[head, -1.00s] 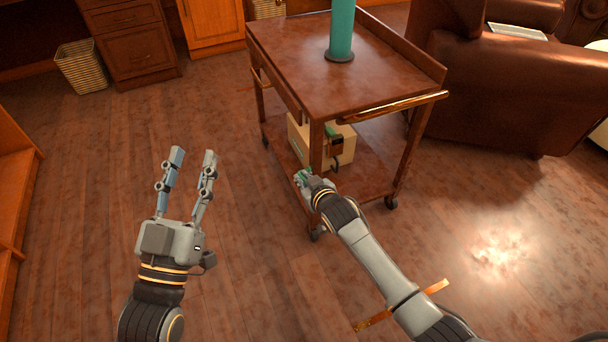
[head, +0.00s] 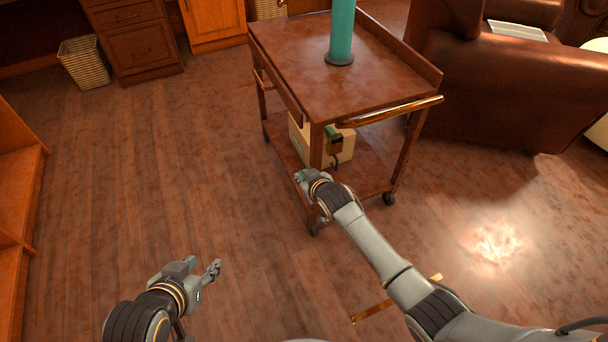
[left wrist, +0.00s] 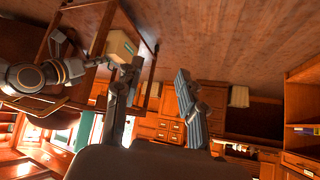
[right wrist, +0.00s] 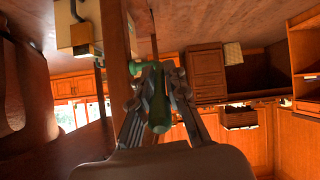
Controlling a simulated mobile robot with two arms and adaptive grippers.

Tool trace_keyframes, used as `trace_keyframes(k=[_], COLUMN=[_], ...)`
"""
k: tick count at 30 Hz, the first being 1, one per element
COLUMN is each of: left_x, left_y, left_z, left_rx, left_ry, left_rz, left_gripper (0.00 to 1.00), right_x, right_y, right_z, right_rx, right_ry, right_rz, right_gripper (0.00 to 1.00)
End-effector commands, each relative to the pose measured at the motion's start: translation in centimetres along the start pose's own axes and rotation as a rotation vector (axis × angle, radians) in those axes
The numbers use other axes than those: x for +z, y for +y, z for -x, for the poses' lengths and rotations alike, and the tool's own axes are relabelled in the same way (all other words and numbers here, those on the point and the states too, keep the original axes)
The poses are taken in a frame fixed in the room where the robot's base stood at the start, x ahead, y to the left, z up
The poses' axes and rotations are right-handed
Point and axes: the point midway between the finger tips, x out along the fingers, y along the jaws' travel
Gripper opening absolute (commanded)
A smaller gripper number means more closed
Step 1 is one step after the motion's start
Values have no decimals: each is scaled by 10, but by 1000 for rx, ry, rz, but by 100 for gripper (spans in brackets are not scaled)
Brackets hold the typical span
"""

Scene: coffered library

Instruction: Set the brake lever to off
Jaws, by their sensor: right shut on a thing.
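A brown wooden cart (head: 290,62) stands ahead on casters. A green-handled lever (right wrist: 158,112), which looks like the brake lever, is beside one cart leg (right wrist: 116,70) in the right wrist view. My right gripper (head: 302,176) is low at the cart's near corner leg. Its fingers (right wrist: 155,85) are shut around the green handle and partly hide it. The lever's setting and any markings cannot be read. My left gripper (head: 204,266) is over the floor at lower left, well apart from the cart. Its fingers stand apart and empty in the left wrist view (left wrist: 155,78).
A teal cylinder (head: 341,35) stands on the cart top. A cream box (head: 347,150) sits on its lower shelf, near a small brown device (head: 335,144). A leather armchair (head: 495,90) is at right, a wicker basket (head: 84,63) at back left. The floor left of the cart is clear.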

Motion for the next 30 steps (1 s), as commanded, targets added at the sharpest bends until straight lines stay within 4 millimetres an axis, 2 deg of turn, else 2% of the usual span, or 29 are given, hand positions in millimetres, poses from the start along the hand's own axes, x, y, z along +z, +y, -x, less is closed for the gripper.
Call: trace_keyframes(k=[6,19,20,22,23,30], left_x=[14,16,16,16,16,16], left_y=[-2,-2,-2,-2,-2,-2], left_z=[4,4,4,4,4,4], left_rx=[-4,-4,-4,-4,-4,-4], left_ry=[-68,-78,-78,-78,-78,-78], left_rz=[1,2,2,2,2,2], left_gripper=[40,40,40,40,40,40], right_x=[-1,-1,-1,-1,-1,-1], right_y=[0,0,0,0,0,0], right_z=[0,0,0,0,0,0], right_rx=[-2,-2,-2,-2,-2,-2], right_ry=[-9,-10,-10,-10,-10,-10], right_rz=[0,0,0,0,0,0], right_gripper=[0,0,17,32,34,34])
